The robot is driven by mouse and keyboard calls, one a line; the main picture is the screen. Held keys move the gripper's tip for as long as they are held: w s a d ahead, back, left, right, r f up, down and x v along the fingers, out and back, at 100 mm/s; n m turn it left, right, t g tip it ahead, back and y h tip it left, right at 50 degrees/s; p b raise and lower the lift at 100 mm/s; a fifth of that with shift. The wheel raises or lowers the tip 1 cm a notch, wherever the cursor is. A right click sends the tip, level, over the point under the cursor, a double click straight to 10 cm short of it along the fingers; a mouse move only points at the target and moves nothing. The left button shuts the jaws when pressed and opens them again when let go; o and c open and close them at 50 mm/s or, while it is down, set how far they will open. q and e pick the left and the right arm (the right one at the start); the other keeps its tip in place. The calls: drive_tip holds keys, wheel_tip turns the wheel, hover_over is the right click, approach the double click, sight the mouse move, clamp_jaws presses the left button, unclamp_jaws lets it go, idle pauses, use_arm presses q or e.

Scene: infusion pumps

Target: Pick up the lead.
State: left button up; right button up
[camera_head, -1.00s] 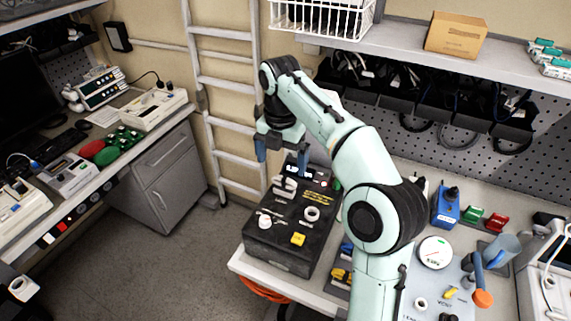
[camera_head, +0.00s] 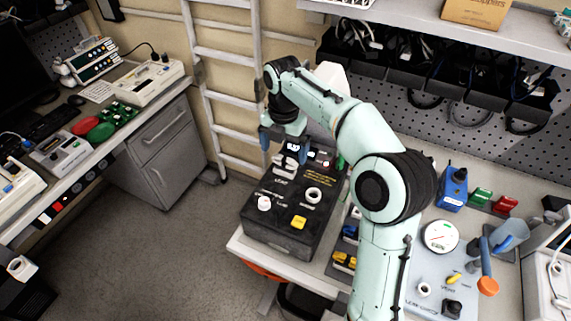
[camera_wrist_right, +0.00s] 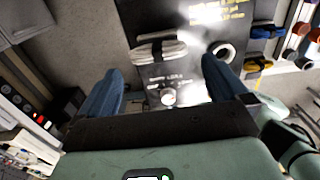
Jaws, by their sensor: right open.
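The lead, a white bundled cable (camera_head: 284,167), lies on top of a black box (camera_head: 262,236) near its back left part. In the right wrist view the lead (camera_wrist_right: 160,50) is a pale folded bundle just beyond the fingertips. My right gripper (camera_head: 284,150) points down over the lead, its blue fingers apart with nothing between them. In the right wrist view the open fingers (camera_wrist_right: 163,72) stand left and right, and the lead lies ahead of the gap. The exact height above the lead is hard to tell. My left gripper is not in view.
The box top also bears a white ring (camera_head: 313,195), a white knob (camera_head: 264,203) and a yellow block (camera_head: 299,222). A gauge plate (camera_head: 430,270) is at right. A ladder (camera_head: 229,100) stands behind. Bare floor (camera_head: 170,260) is left of the box.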

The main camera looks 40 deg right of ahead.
drive_tip(key=f, duration=0.4)
drive_tip(key=shift+w+d, duration=0.25)
drive_tip(key=shift+d, duration=0.05)
drive_tip(key=shift+s+f+b, duration=0.1)
drive_tip(key=shift+f+b, duration=0.25)
drive_tip(key=shift+f, duration=0.15)
drive_tip(key=shift+c, duration=0.9)
drive_tip(key=c, duration=0.8)
drive_tip(key=r+p, duration=0.2)
drive_tip(key=r, duration=0.8)
drive_tip(key=shift+w+r, duration=0.1)
drive_tip(key=shift+w, duration=0.1)
drive_tip(key=shift+c, duration=0.3)
wheel_tip(320, 180, up, 8)
hover_over(285, 157)
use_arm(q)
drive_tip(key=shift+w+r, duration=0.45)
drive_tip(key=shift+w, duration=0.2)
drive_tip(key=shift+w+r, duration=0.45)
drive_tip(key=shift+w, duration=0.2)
use_arm(e)
drive_tip(key=shift+r, duration=0.9)
